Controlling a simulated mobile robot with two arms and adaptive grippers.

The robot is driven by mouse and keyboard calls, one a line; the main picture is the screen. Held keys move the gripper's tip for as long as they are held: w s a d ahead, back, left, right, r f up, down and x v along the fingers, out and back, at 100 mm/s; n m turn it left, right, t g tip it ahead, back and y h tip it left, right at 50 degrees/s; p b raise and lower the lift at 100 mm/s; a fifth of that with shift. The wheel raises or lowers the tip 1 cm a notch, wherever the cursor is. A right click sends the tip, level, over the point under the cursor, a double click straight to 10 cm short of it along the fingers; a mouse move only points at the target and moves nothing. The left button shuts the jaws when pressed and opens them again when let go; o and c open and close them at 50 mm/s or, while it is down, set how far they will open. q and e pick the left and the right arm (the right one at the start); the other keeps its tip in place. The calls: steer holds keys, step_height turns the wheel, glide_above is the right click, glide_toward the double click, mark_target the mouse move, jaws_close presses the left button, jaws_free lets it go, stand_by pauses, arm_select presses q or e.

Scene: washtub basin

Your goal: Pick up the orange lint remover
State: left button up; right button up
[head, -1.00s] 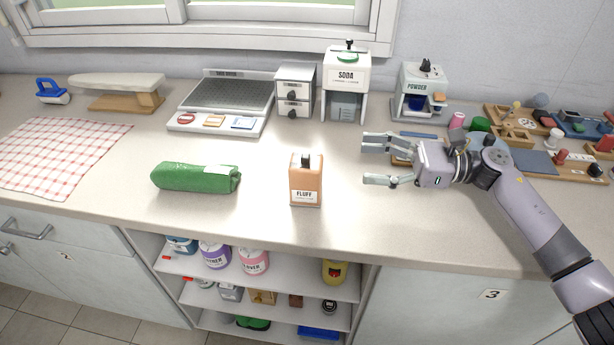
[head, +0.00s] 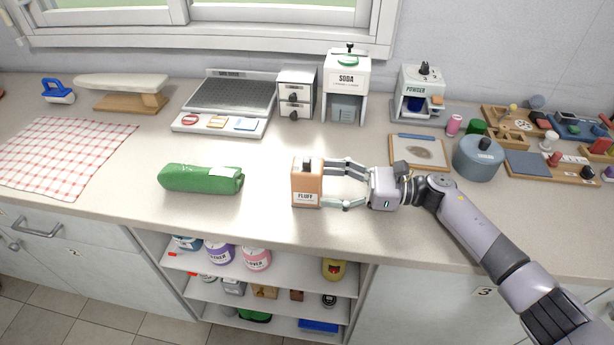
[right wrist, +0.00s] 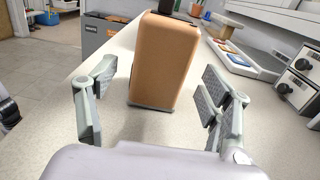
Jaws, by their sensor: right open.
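The orange lint remover (head: 306,184), a box with a FLUFF label and a dark knob on top, stands upright on the counter in the head view. My right gripper (head: 340,184) is open just to its right, fingertips at its right side. In the right wrist view the lint remover (right wrist: 163,60) stands ahead, between and a little beyond the open fingers of the right gripper (right wrist: 158,95). There is a visible gap on both sides of the box there. My left gripper is not in view.
A green bundle (head: 201,179) lies left of the lint remover. A scale (head: 222,107), a SODA dispenser (head: 346,85) and a POWDER dispenser (head: 420,93) stand behind. A blue-grey pot (head: 478,160) is to the right. The counter around the box is clear.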

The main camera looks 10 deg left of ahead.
steer(key=shift+a, duration=0.15)
steer(key=shift+c, duration=1)
steer(key=c, duration=1)
